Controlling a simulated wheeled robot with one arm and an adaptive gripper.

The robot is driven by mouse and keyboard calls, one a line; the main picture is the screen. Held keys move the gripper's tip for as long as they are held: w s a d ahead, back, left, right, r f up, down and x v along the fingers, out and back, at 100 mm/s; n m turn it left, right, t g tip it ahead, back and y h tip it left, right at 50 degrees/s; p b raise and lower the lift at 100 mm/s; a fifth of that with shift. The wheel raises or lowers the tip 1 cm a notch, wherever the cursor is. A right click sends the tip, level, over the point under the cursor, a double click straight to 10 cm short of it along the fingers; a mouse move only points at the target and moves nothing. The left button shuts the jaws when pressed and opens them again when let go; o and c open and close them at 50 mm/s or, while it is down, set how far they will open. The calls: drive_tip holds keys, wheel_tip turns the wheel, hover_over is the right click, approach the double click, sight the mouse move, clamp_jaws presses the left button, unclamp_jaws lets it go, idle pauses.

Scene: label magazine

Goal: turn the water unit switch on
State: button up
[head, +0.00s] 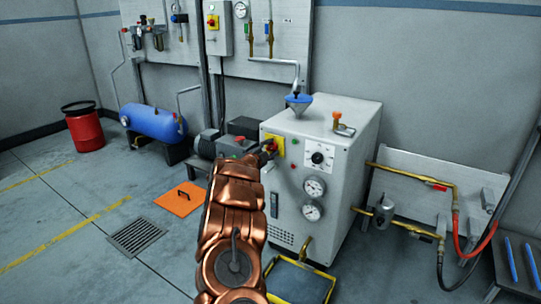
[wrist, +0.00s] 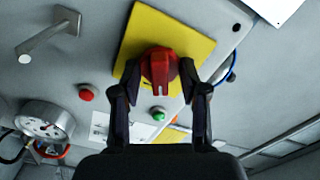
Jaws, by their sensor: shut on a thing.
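The water unit (head: 340,215) is a pale grey cabinet with a dial and two gauges on its front. Its switch is a red knob (wrist: 160,66) on a square yellow plate (wrist: 150,28); the plate also shows in the head view (head: 279,147). My gripper (wrist: 160,84) is at the knob, with one dark finger on each side, shut on it. In the wrist view the plate looks tilted relative to my gripper. In the head view my gripper (head: 268,149) covers most of the knob.
Near the switch are a red button (wrist: 86,93), a green button (wrist: 158,115) and a gauge (wrist: 45,124). A blue funnel (head: 298,101) stands on the cabinet. A yellow-rimmed tray (head: 318,282) lies at its foot. Brass pipes (head: 405,175) are at right; open floor is at left.

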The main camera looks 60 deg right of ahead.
drive_tip(key=m+b, duration=0.1)
drive_tip(key=m, duration=0.1)
drive_tip(key=m+b, duration=0.2)
drive_tip(key=shift+s+f, duration=0.1)
drive_tip(key=shift+f, duration=0.25)
drive_tip(key=shift+r+m+b, duration=0.15)
drive_tip(key=shift+m+b, duration=0.65)
drive_tip(key=shift+b, duration=0.05)
drive_tip(key=shift+d, duration=0.1)
drive_tip(key=o, duration=1.1)
drive_tip(key=shift+a+r, duration=0.1)
drive_tip(key=shift+a, duration=0.1)
drive_tip(key=a, duration=1.1)
drive_tip(key=shift+s+a, duration=0.2)
drive_tip(key=shift+a, duration=0.2)
